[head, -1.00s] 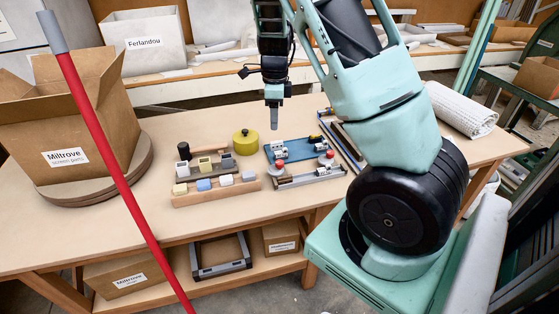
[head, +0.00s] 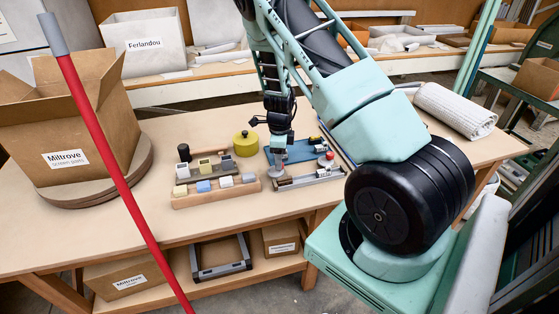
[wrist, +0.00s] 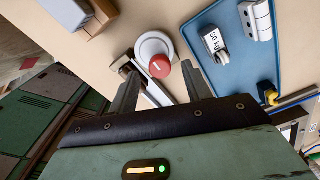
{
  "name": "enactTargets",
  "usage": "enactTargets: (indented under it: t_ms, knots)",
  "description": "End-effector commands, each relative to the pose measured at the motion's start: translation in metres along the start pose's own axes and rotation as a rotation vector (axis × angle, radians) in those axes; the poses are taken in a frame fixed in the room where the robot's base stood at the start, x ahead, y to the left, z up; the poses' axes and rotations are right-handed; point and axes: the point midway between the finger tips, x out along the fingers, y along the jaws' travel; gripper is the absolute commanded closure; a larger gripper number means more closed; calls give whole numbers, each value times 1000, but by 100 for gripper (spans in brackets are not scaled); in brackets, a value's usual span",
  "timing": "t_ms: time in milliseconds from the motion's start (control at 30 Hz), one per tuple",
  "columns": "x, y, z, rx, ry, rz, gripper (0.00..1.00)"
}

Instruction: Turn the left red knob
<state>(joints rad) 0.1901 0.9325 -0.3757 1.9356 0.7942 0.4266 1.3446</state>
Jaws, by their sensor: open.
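The left red knob (wrist: 160,66) sits on a white round base (wrist: 153,48) in the wrist view. My gripper (wrist: 161,70) is open, with one finger on each side of the knob near the fingertips. I cannot tell whether the fingers touch it. In the head view my gripper (head: 279,156) is low over the left end of the grey bar fixture (head: 310,178), and it hides most of the left knob. The right red knob (head: 329,156) shows uncovered on its white base, to the right of my gripper.
A blue tray (head: 301,146) with small weights lies behind the fixture. A yellow-green lidded pot (head: 245,144) and wooden holders with blocks (head: 215,190) stand to the left. A red pole (head: 120,180) crosses the left foreground.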

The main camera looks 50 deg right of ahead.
Motion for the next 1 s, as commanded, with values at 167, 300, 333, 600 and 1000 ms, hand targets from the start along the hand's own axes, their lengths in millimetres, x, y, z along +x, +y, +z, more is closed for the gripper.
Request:
enactTargets:
  t_ms: [167, 300, 333, 600, 1000]
  knots:
    - [15, 0, 0, 0, 0, 0, 51]
    - [18, 0, 0, 0, 0, 0, 51]
    - [18, 0, 0, 0, 0, 0, 51]
    - [18, 0, 0, 0, 0, 0, 82]
    - [18, 0, 0, -32, -1, 0, 96]
